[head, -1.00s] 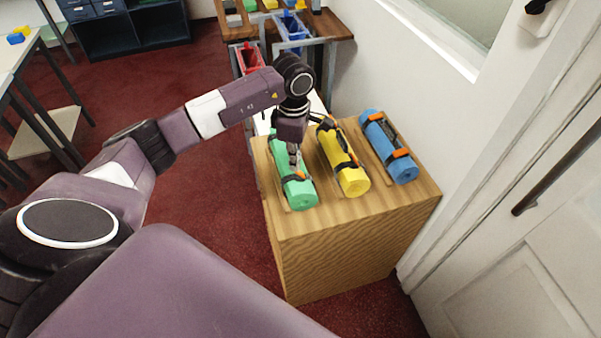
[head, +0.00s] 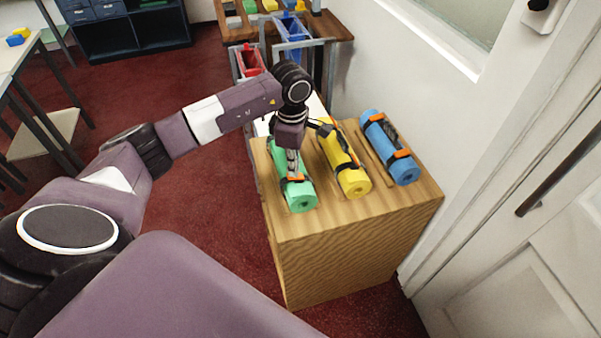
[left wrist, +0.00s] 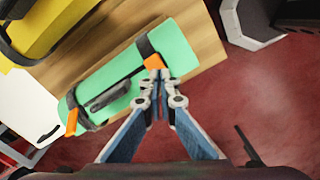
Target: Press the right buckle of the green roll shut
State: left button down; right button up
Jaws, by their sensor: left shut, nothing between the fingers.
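The green roll (head: 301,200) lies on the wooden counter, left of the other rolls. It also shows in the left wrist view (left wrist: 180,52), with a black strap near each end. An orange buckle (left wrist: 154,62) on the strap at the roll's near end in the head view is right at the fingertips. Another orange buckle (left wrist: 72,122) is on the far strap. My left gripper (head: 293,174) points down at the near strap, shut and empty. Its fingertips (left wrist: 157,73) seem to touch the orange buckle and partly hide it; I cannot tell whether it is latched. My right gripper is out of view.
A yellow roll (head: 354,184) lies close to the right of the green one, and a blue roll (head: 403,172) beyond it. A wall and white door stand to the right. A red bin (head: 250,62) and a blue bin (head: 293,30) are behind.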

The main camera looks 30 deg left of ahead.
pick_arm(q)
jog(key=shift+s+a+f+b, duration=0.1)
jog(key=shift+s+f+b, duration=0.05)
jog(key=shift+f+b, duration=0.45)
jog(key=shift+r+p, duration=2.5)
jog(key=shift+r, duration=1.5)
jog(key=shift+f, duration=0.1)
